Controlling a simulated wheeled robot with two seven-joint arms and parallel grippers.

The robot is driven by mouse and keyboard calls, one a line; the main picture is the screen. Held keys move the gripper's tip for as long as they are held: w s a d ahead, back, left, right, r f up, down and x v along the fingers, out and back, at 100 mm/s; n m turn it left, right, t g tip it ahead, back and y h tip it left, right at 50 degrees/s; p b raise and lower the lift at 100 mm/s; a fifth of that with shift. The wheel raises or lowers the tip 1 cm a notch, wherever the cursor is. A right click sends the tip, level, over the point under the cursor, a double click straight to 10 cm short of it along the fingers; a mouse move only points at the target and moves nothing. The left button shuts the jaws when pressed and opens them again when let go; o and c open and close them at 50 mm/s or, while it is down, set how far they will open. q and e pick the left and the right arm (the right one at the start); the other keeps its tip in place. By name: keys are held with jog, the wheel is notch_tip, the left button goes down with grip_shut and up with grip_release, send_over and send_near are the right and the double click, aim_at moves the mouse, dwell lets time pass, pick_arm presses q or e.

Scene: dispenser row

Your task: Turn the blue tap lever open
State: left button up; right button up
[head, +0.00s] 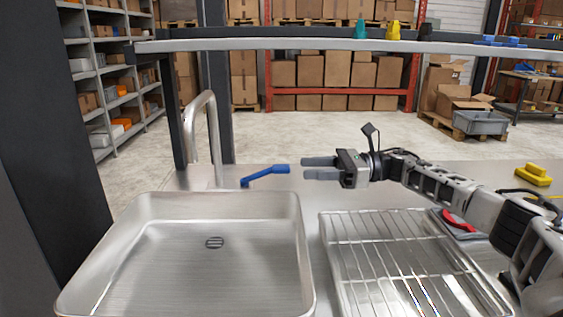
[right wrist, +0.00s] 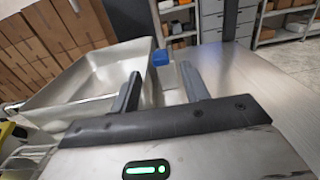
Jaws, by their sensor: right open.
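The blue tap lever (head: 268,173) stands on the steel counter behind the sink, its handle pointing right in the head view. The steel gooseneck tap (head: 213,125) rises to its left. My right gripper (head: 306,168) is open and empty, its fingers pointing left, a short gap to the right of the lever's free end. In the right wrist view the blue lever (right wrist: 160,57) shows just beyond and between the open fingertips (right wrist: 160,72), apart from them. My left gripper is not in view.
The steel sink (head: 180,270) is in front of the tap, with a wire drying rack (head: 390,255) to its right. A shelf bar (head: 300,45) crosses above the counter. A yellow object (head: 534,175) and a red-handled item (head: 457,221) lie at right.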

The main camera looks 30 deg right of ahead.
aim_at(281, 166)
jog(key=p+x, duration=0.1)
jog(key=x, duration=0.6)
jog(key=shift+w+a+p, duration=0.15)
jog(key=shift+p, duration=0.2)
